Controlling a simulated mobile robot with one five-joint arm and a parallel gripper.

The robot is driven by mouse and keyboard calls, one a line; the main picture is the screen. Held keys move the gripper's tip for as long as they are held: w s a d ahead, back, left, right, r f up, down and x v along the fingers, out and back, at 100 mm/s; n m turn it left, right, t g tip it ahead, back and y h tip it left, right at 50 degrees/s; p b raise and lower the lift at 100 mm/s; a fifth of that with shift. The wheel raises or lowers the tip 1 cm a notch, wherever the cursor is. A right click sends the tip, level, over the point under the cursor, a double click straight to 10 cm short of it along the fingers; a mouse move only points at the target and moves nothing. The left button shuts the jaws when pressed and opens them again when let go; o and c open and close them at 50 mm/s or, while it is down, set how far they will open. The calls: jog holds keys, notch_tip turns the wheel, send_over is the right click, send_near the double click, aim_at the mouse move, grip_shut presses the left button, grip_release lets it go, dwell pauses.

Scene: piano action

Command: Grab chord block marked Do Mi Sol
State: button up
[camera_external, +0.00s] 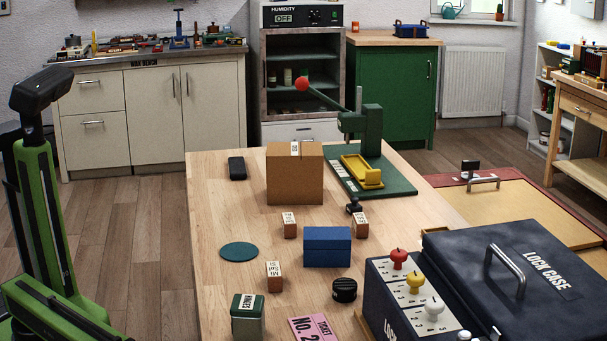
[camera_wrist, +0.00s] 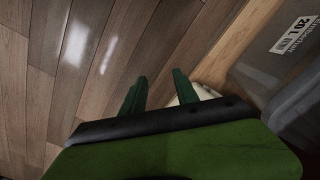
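Three small brown wooden blocks with white labels stand apart on the light wooden table (camera_external: 215,205). One block (camera_external: 289,226) is near the cardboard box, one block (camera_external: 361,227) is right of it, and one block (camera_external: 274,278) is nearer the front. The labels are too small to read surely; the front one seems to include "Sol" and "Si". I cannot tell which is Do Mi Sol. My gripper (camera_wrist: 160,75) has its green fingers apart and empty, over floor in the wrist view. My green arm is left of the table in the external view.
A blue box (camera_external: 327,246), green disc (camera_external: 239,252), dark green tin (camera_external: 248,315), black round container (camera_external: 344,289) and cardboard box (camera_external: 294,178) surround the blocks. A green lever press (camera_external: 370,135) stands behind. A lock case (camera_external: 510,275) is at right. The table's left edge is mostly clear.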

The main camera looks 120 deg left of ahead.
jog(key=shift+o, duration=0.2)
jog(key=o, duration=1.1)
jog(key=shift+r, duration=0.1)
